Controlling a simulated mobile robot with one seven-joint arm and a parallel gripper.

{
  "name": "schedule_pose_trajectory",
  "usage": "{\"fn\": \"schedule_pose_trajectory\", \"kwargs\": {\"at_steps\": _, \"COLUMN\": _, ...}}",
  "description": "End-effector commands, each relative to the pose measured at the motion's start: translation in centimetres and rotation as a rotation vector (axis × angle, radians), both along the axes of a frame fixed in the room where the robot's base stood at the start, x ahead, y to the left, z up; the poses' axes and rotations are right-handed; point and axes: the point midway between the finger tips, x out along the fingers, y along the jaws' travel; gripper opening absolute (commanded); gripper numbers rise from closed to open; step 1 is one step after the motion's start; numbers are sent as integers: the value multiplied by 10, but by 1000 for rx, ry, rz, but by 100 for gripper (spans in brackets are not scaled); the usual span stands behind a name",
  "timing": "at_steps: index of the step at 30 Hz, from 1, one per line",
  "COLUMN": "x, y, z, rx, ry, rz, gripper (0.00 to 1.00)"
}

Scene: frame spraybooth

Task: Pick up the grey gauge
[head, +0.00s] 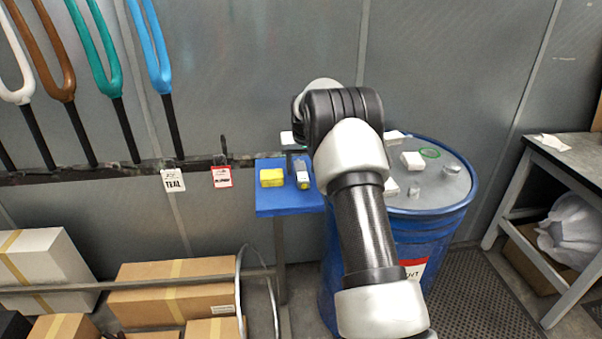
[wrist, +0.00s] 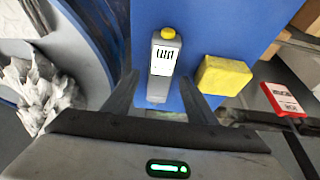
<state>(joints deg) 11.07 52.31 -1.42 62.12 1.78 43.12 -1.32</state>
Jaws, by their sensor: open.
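The grey gauge (wrist: 163,62) lies on the blue shelf (wrist: 225,30). It is slim, with a white printed label and a yellow knob at its far end. My gripper (wrist: 158,84) is open in the wrist view, with one finger on each side of the gauge's near part. I cannot tell whether the fingers touch it. In the head view the gauge (head: 303,178) shows near the right end of the blue shelf (head: 285,206), just left of my arm. My arm hides most of my gripper there.
A yellow sponge-like block (wrist: 222,75) lies close to the right of the gauge in the wrist view. A blue drum (head: 440,210) with small white items and a green ring on top stands right of the shelf. Cardboard boxes (head: 170,292) fill the lower left.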

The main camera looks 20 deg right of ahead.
Motion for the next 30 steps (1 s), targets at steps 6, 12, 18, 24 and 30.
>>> {"fn": "schedule_pose_trajectory", "kwargs": {"at_steps": 6, "x": 5, "y": -1, "z": -11, "rx": 0, "ry": -1, "rz": 0, "gripper": 52}}
{"fn": "schedule_pose_trajectory", "kwargs": {"at_steps": 12, "x": 4, "y": -1, "z": -11, "rx": 0, "ry": -1, "rz": 0, "gripper": 41}}
{"fn": "schedule_pose_trajectory", "kwargs": {"at_steps": 18, "x": 4, "y": -1, "z": -11, "rx": 0, "ry": -1, "rz": 0, "gripper": 8}}
{"fn": "schedule_pose_trajectory", "kwargs": {"at_steps": 24, "x": 5, "y": -1, "z": -10, "rx": 0, "ry": -2, "rz": 0, "gripper": 3}}
{"fn": "schedule_pose_trajectory", "kwargs": {"at_steps": 30, "x": 5, "y": -1, "z": 7, "rx": -1, "ry": -5, "rz": 0, "gripper": 3}}
